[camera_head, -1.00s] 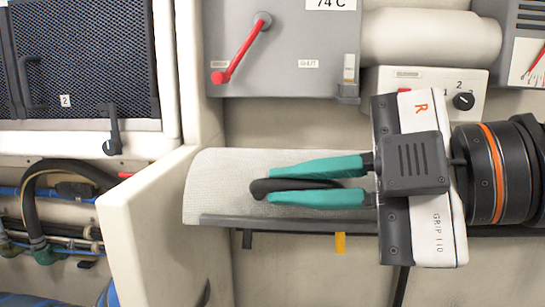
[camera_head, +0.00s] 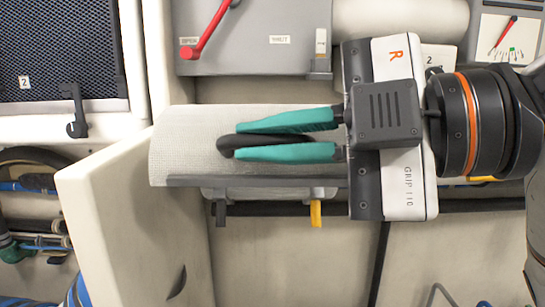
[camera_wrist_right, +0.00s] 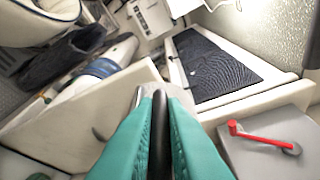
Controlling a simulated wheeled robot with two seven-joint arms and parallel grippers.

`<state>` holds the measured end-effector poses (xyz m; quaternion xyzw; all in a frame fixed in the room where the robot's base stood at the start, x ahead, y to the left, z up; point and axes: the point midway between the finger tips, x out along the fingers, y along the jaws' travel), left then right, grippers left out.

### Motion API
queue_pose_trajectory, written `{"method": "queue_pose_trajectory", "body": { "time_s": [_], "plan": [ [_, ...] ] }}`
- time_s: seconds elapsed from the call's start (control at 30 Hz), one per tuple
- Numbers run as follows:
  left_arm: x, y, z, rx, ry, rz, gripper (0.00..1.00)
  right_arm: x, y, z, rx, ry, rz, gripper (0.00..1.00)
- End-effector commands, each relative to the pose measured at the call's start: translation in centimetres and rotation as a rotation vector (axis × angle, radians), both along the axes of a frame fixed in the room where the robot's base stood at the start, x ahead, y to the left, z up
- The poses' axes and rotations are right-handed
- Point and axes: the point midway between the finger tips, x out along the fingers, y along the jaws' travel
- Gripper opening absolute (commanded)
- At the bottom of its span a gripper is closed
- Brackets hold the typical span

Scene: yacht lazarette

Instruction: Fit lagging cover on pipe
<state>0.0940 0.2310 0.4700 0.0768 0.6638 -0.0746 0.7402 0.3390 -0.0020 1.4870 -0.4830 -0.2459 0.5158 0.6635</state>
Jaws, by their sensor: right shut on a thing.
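The lagging cover (camera_head: 185,145) is a pale grey, woven, curved shell with a dark lower edge, lying lengthwise across the head view. My right gripper (camera_head: 232,147) reaches in from the right and its teal fingers are shut on the cover's black handle. The handle (camera_wrist_right: 159,130) also shows between the fingers in the wrist view. Below the cover, a pale strip (camera_head: 265,193) shows with a dark tab (camera_head: 221,213) and a yellow tab (camera_head: 316,213). Whether this strip is the pipe I cannot tell; the cover hides most of what lies behind it. My left gripper is out of view.
A cream partition (camera_head: 115,195) stands close at the cover's left end. A grey panel with a red lever (camera_head: 207,32) is above, beside a thick cream cylinder (camera_head: 400,18). A gauge (camera_head: 505,38) is at upper right. Hoses (camera_head: 30,230) run at lower left.

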Motion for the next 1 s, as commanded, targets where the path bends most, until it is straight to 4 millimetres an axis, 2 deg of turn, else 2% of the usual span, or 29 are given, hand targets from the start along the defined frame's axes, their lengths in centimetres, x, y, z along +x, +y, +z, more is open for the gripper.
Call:
{"method": "queue_pose_trajectory", "body": {
  "time_s": [0.37,1.0],
  "plan": [
    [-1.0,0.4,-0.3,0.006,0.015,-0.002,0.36,2.7,0.0,0.1,0.003,0.003,-0.001,0.00],
    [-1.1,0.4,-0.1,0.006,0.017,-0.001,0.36,7.0,0.0,0.2,0.004,0.002,0.000,0.00]
  ]
}}
